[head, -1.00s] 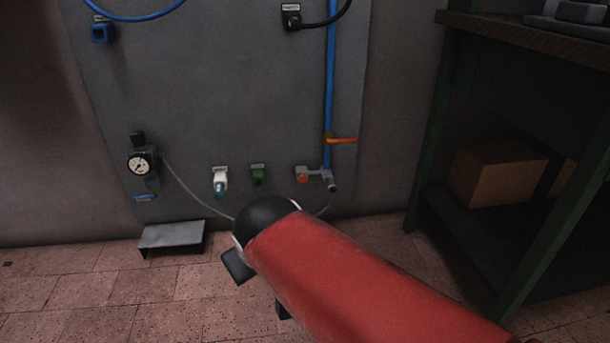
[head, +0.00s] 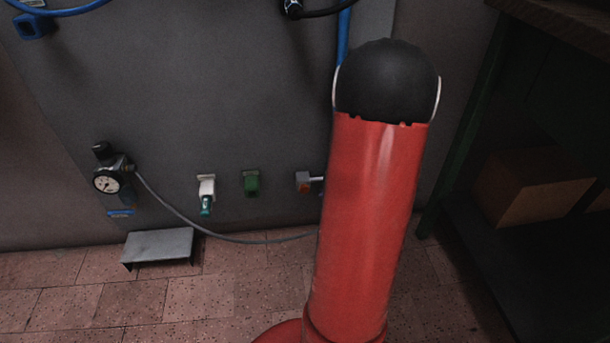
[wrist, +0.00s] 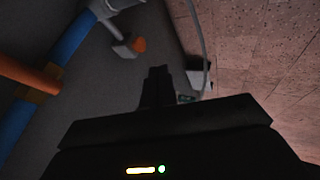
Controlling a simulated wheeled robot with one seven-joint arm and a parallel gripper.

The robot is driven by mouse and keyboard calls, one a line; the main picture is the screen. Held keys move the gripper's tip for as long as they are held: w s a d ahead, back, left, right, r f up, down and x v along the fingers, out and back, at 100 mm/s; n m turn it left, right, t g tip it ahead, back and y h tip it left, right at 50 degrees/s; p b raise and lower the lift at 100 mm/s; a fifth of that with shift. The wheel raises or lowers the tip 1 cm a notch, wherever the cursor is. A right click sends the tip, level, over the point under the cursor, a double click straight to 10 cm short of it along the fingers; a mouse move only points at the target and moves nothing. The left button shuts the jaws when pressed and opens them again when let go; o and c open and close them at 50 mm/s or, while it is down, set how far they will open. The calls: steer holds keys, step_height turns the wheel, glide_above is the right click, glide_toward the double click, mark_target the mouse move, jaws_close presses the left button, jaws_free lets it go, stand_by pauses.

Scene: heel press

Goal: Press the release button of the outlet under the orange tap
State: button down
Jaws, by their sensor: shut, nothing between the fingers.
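The outlet under the orange tap shows in the wrist view as a grey block with an orange button (wrist: 139,45), on a fitting at the end of the blue pipe (wrist: 70,42). The orange tap handle (wrist: 25,75) crosses the pipe at the left. My gripper (wrist: 158,72) is shut and empty. Its fingertips appear just below the button in the picture, apart from it; the depth is hard to judge. In the head view my arm hides the gripper and the tap; only the left end of the outlet (head: 304,181) shows beside the arm.
A white outlet (head: 206,188) with a teal end and a green outlet (head: 251,183) sit left on the panel. A dark shelf with a box (head: 530,187) stands right.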

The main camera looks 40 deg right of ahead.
mark_target(305, 190)
steer(key=shift+s+d+f, duration=0.1)
steer(key=shift+f, duration=0.2)
steer(key=w+d+f+b, duration=0.1)
steer(key=w+f+b, duration=0.3)
steer(key=w+f, duration=0.4)
steer(key=shift+w+b, duration=0.3)
steer(key=shift+w, duration=0.4)
steer(key=shift+w+d+r, duration=0.1)
steer(key=shift+d, duration=0.05)
